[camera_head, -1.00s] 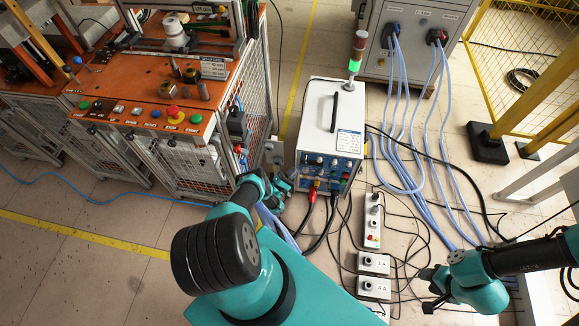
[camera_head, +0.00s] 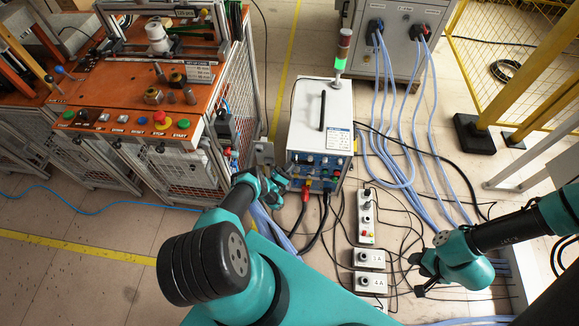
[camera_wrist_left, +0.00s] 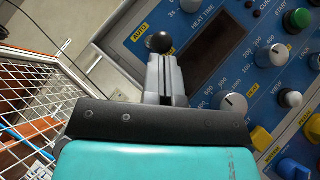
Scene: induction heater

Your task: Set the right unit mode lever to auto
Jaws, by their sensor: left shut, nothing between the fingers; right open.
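The white unit (camera_head: 307,107) with a blue control panel stands on the floor in the middle of the head view. In the left wrist view the panel (camera_wrist_left: 203,62) fills the right side. A black ball-ended lever (camera_wrist_left: 159,42) shows just past my left fingertips, beside a yellow AUTO label (camera_wrist_left: 140,33). Its shaft and base are hidden behind the fingers. My left gripper (camera_wrist_left: 166,62) is shut and empty; I cannot tell whether it touches the ball. In the head view my left gripper (camera_head: 281,181) is at the panel's left end. My right gripper (camera_head: 418,272) is open and empty.
An orange-topped workstation (camera_head: 100,92) with a mesh side stands left of the unit. Red and black cables leave the panel's front. A grey cabinet (camera_head: 397,48) with blue cables stands behind. Small switch boxes (camera_head: 369,258) and loose cables lie between the arms.

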